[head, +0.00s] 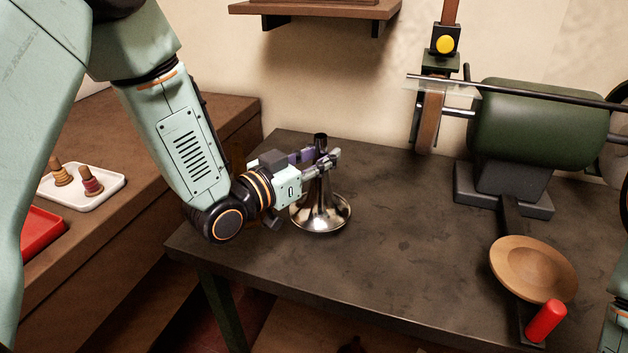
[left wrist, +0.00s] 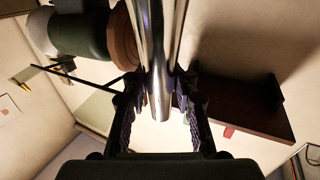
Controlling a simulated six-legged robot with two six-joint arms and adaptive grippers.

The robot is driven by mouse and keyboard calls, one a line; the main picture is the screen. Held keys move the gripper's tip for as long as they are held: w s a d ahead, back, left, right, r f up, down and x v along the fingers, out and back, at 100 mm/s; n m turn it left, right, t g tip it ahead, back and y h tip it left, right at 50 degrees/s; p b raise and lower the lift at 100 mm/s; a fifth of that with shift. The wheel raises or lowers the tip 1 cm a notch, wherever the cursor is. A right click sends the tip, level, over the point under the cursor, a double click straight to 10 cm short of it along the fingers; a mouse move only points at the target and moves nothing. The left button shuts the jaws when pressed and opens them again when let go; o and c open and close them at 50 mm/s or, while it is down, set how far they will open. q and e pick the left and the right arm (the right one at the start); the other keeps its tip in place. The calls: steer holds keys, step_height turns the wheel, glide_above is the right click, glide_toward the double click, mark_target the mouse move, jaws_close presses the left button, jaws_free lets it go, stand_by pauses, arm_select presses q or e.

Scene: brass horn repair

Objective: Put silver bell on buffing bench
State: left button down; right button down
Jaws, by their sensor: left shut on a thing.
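The silver bell (head: 322,213) stands upright, wide rim down, on the dark top of the buffing bench (head: 400,240), near its left end. My left gripper (head: 322,160) is shut on the bell's narrow neck from the left. In the left wrist view the shiny neck (left wrist: 160,60) runs between the two dark fingers (left wrist: 160,112). I cannot tell whether the rim presses on the bench or hovers just over it. A piece of my right arm shows at the right edge, but its gripper is out of view.
A green buffing motor (head: 545,120) with a wheel stands at the back right. A wooden bowl (head: 533,267) and a red handle (head: 546,321) are at the front right. A white tray (head: 85,188) and a red tray (head: 38,232) lie on the brown bench at left. The bench middle is clear.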

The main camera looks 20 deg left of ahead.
mark_target(313, 179)
arm_select(q)
steer(key=f, duration=0.1)
steer(key=a+f, duration=0.1)
steer(key=f, duration=0.1)
steer(key=shift+w+a+f, duration=0.1)
steer(key=shift+a+f, duration=0.05)
steer(key=shift+f, duration=0.15)
steer(key=shift+f+b, duration=0.3)
steer(key=shift+d, duration=0.55)
steer(key=shift+a+f, duration=0.1)
steer(key=shift+a, duration=0.2)
steer(key=c, duration=1.4)
jaws_free()
steer(key=shift+a+f, duration=0.15)
steer(key=shift+a, duration=0.05)
steer(key=o, duration=0.4)
steer(key=shift+d, duration=0.35)
steer(key=shift+c, duration=0.2)
steer(key=shift+a, duration=0.15)
steer(key=shift+a+r, duration=0.15)
steer(key=shift+r, duration=0.05)
steer(key=p+v, duration=0.2)
steer(key=v, duration=1)
arm_select(e)
steer(key=shift+r, duration=0.9)
